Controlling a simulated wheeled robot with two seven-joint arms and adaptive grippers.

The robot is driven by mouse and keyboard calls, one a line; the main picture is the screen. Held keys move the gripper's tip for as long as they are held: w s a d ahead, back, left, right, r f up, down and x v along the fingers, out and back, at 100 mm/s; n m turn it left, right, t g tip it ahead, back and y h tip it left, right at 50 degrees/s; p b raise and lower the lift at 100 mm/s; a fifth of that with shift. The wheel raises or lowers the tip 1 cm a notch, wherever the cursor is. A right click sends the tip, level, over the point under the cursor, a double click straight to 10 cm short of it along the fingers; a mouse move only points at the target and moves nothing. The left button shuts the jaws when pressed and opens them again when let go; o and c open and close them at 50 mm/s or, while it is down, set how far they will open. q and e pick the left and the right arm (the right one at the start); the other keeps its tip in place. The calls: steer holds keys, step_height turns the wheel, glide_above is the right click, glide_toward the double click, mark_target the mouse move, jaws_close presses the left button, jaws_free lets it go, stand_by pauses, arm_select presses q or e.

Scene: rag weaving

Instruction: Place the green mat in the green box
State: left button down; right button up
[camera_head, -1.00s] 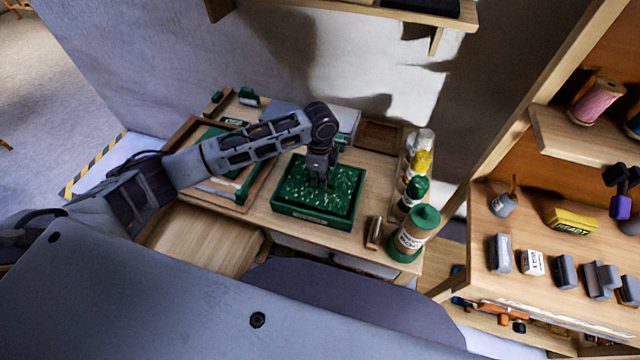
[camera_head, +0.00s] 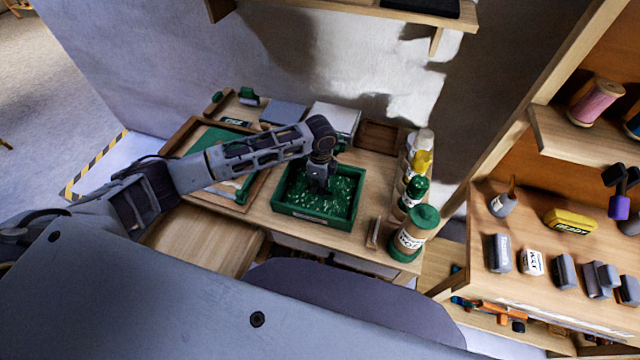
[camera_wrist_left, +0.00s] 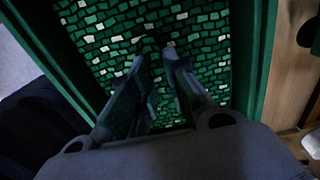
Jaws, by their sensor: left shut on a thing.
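The green box (camera_head: 311,219) stands on the wooden desk, open at the top. The green mat (camera_head: 340,199), speckled with pale flecks, lies inside its walls. In the left wrist view the mat (camera_wrist_left: 120,40) shows a pattern of green and pale tiles, with a box wall (camera_wrist_left: 252,60) to its right. My left gripper (camera_head: 319,188) reaches down into the box over the mat's middle. Its fingers (camera_wrist_left: 160,75) are close together and shut on the mat; the exact grip point is hard to see. My right gripper is not in view.
Bottles (camera_head: 410,232) line the desk's right side. A wooden frame tray (camera_head: 258,187) with green sheet lies left of the box, under my arm. White and grey blocks (camera_head: 335,118) stand behind. A shelf with tools (camera_head: 560,218) is at the right.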

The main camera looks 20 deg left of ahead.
arm_select(q)
steer(key=shift+f, duration=0.15)
steer(key=c, duration=1.4)
jaws_free()
step_height(320, 180, up, 12)
steer(key=shift+r+b, duration=0.15)
steer(key=shift+b, duration=0.3)
